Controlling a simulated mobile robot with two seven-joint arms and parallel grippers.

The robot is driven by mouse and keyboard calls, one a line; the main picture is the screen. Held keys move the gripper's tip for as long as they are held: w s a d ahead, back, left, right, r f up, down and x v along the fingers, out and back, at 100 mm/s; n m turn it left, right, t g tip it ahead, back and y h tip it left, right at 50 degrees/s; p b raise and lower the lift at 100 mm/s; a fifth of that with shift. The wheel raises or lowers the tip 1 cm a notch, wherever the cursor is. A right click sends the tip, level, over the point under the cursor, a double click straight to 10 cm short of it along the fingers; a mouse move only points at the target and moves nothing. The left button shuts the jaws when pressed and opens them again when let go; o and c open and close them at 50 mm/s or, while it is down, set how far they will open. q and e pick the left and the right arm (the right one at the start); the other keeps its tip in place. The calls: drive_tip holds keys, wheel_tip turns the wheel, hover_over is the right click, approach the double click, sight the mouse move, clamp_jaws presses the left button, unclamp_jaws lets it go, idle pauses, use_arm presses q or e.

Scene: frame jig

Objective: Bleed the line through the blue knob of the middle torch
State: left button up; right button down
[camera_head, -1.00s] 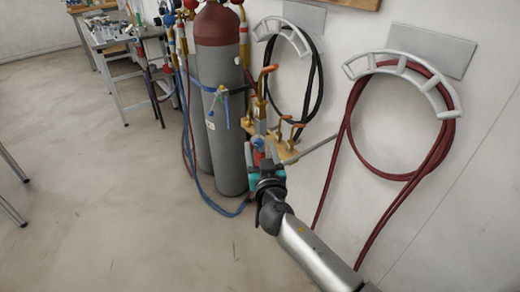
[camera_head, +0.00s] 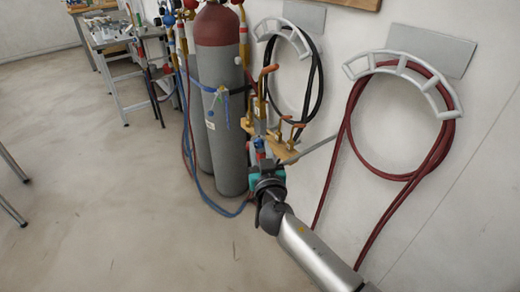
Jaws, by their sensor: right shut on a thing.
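Several brass torches with orange tips stand at a brass-coloured holder (camera_head: 286,154) low by the wall. The tallest torch (camera_head: 262,92) rises at the left of the holder. A small blue knob (camera_head: 259,142) shows just above my right gripper (camera_head: 261,156), at the near side of the holder. My right gripper is shut, seemingly on this blue knob; its fingertips are small and partly hidden by my wrist. I cannot tell clearly which torch the knob belongs to. My left gripper is not in view.
Grey gas cylinders (camera_head: 228,130) with a red top stand close left of the torches, with blue and red hoses beside them. A black hose (camera_head: 317,75) and a red hose (camera_head: 345,150) hang on the wall.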

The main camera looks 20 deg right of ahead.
drive_tip(key=shift+r+n+p, duration=0.1)
drive_tip(key=shift+n+p, duration=0.5)
drive_tip(key=shift+p, duration=0.05)
drive_tip(key=shift+r+n+g+p, duration=0.1)
drive_tip(key=shift+n+g+p, duration=0.3)
drive_tip(key=shift+n+p, duration=0.5)
drive_tip(key=shift+p, duration=0.05)
drive_tip(key=shift+n+g+p, duration=0.4)
drive_tip(key=shift+n+p, duration=0.35)
drive_tip(key=shift+n, duration=0.05)
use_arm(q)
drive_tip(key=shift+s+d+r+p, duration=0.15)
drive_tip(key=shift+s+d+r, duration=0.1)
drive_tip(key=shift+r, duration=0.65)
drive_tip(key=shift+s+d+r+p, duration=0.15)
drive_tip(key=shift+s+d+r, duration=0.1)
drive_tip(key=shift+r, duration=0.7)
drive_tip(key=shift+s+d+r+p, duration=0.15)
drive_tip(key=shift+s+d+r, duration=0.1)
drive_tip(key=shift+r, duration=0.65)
use_arm(e)
drive_tip(key=shift+n, duration=0.6)
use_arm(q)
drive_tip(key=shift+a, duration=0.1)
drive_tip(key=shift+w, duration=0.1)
use_arm(e)
drive_tip(key=c, duration=0.6)
unclamp_jaws()
